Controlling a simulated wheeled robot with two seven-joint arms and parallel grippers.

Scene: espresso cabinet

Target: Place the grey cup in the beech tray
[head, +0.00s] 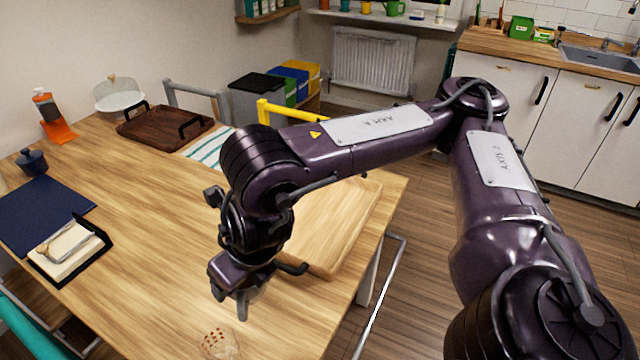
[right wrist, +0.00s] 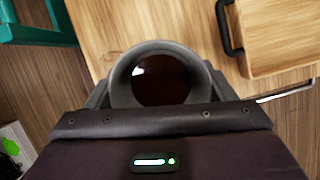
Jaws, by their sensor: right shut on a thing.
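The grey cup (right wrist: 160,75) shows in the right wrist view, with a dark inside and its round mouth facing the camera. My right gripper (head: 230,298) is shut on it, with a finger on each side. In the head view I cannot make the cup out behind the gripper. The beech tray (head: 345,220) is pale wood with a black handle and lies at the table's right edge, partly hidden by my right arm. It also shows at the upper right of the right wrist view (right wrist: 285,40). The gripper is nearer the camera than the tray and left of it. My left gripper is not in view.
A dark brown tray (head: 165,128) with black handles stands at the back of the table. A navy mat (head: 40,215), a napkin holder (head: 70,250) and an orange-based bottle (head: 50,115) lie left. The middle-left tabletop is clear.

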